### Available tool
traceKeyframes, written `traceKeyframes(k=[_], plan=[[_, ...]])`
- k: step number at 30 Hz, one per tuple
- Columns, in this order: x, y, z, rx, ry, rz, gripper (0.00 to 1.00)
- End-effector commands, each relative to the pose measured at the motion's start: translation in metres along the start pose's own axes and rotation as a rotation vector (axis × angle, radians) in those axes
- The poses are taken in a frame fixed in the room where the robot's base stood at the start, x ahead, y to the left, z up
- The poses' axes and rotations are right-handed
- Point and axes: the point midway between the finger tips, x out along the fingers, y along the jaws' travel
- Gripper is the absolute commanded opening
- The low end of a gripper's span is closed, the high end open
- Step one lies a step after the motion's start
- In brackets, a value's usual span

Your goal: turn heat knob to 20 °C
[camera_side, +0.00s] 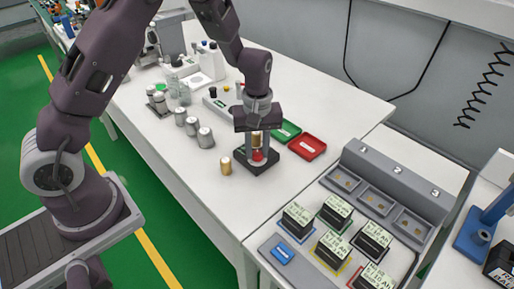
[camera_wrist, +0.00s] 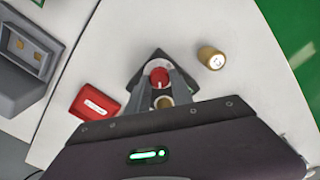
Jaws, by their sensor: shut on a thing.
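The heat knob (camera_wrist: 158,77) is red with a white pointer line and a pale ring around it. It sits on a dark base (camera_side: 242,163), and the knob shows low on it in the side view (camera_side: 257,156). My gripper (camera_wrist: 160,75) points down over the base, with one finger on each side of the knob, shut on it. It also shows in the side view (camera_side: 257,152). A brass cylinder (camera_wrist: 164,101) shows between the fingers, partly hidden by the gripper body. The scale marks are too small to read, so the setting cannot be told.
A loose brass cylinder (camera_side: 226,166) stands left of the base. A red tray (camera_side: 307,146) and a green tray (camera_side: 286,131) lie to its right. Several grey metal canisters (camera_side: 205,137) stand farther left. A grey numbered rack (camera_side: 395,181) is at right. The table front is clear.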

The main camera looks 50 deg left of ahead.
Motion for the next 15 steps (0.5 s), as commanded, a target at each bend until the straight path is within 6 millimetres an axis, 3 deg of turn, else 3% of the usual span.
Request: traceKeyframes(k=[15], plan=[[-0.0007, 0.0014, 0.0008, 0.479, -0.002, 0.001, 0.0]])
